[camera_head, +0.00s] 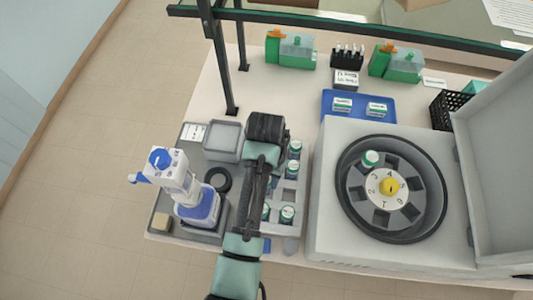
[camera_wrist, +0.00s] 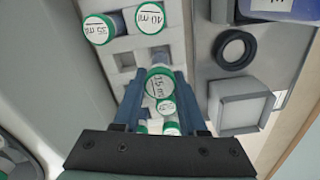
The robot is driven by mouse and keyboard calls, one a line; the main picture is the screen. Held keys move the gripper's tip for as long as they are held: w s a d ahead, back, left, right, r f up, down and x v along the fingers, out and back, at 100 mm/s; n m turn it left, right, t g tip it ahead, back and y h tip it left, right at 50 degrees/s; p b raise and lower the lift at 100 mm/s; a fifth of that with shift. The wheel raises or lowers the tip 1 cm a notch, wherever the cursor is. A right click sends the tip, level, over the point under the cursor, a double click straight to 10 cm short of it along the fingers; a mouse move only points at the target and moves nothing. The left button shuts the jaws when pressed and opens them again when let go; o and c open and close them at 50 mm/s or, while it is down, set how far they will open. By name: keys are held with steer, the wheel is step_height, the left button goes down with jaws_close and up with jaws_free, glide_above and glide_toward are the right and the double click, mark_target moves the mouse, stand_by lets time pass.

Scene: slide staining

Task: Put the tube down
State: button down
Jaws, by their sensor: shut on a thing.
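My gripper (camera_wrist: 160,92) is shut on a green-capped tube marked 15 ml (camera_wrist: 158,83), seen from above between the blue fingers in the wrist view. The tube is over or in the pale rack (camera_wrist: 122,42); its lower end is hidden, so I cannot tell if it rests in a slot. The rack (camera_head: 304,172) also shows in the head view, partly covered by my arm. Other green-capped tubes stand in it, including one marked 35 ml (camera_wrist: 97,29) and one marked 10 ml (camera_wrist: 150,17). Smaller green caps (camera_wrist: 166,106) show near the fingers. Empty square slots are visible.
Right of the rack is an open centrifuge (camera_head: 322,215) with one green-capped tube (camera_head: 370,158) in its rotor. A blue tray (camera_head: 358,108) lies behind. A dark frame post (camera_head: 224,65) rises at back left.

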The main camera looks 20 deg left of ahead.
steer(key=shift+f, duration=1.5)
steer(key=shift+f, duration=0.45)
steer(key=shift+c, duration=2.3)
jaws_free()
step_height(320, 180, up, 13)
steer(key=shift+p, duration=0.4)
